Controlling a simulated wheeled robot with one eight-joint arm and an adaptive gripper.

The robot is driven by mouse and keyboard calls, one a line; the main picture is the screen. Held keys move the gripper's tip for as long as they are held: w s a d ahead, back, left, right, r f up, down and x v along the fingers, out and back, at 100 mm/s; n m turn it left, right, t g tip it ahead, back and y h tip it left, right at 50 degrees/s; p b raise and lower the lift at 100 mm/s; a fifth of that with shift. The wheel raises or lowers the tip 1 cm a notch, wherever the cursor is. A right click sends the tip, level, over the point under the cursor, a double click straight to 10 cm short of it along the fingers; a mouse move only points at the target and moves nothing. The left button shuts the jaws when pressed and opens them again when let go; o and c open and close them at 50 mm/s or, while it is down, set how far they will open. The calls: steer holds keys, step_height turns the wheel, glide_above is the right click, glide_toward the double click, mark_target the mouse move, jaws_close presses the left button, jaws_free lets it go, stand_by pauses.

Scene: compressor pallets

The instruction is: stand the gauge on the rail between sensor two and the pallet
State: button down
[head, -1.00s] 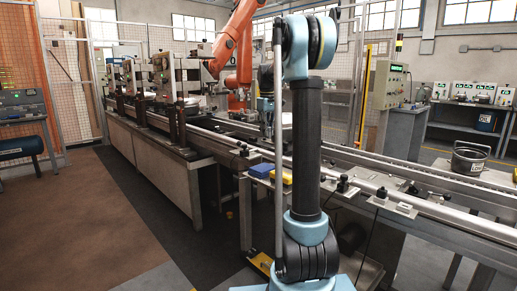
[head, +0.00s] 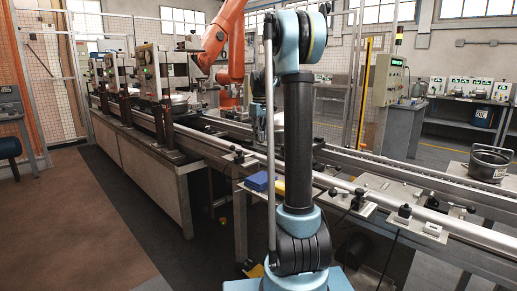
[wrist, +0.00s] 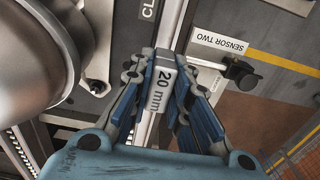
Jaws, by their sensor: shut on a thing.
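The gauge (wrist: 162,90), a pale block marked "20 mm", is between the fingers of my gripper (wrist: 165,78) in the wrist view. The gripper is shut on it. A pale rail (wrist: 172,28) runs up the picture just beyond the gauge; whether they touch is unclear. Sensor two (wrist: 241,74), a dark body by a "SENSOR TWO" label (wrist: 222,42), is right of the gauge, apart from it. A large metal cylinder (wrist: 25,60) is at the left. I cannot clearly pick out the pallet. In the head view my arm hides much of the work area.
A long conveyor line (head: 410,185) crosses the head view. An orange robot arm (head: 231,30) stands behind it. A blue box (head: 257,182) lies on the near bench, and a metal bucket (head: 490,163) stands at the right. Brown floor (head: 85,220) is clear at the left.

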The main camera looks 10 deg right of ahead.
glide_above(259, 154)
steer(key=shift+s+f, duration=0.1)
steer(key=shift+f, duration=2.5)
steer(key=shift+f, duration=0.3)
steer(key=shift+s+a+f, duration=0.1)
steer(key=shift+f, duration=0.15)
steer(key=c, duration=1.6)
jaws_free()
steer(key=shift+o, duration=0.4)
steer(key=shift+f, duration=0.15)
step_height(259, 154, up, 14)
steer(key=shift+f, duration=0.25)
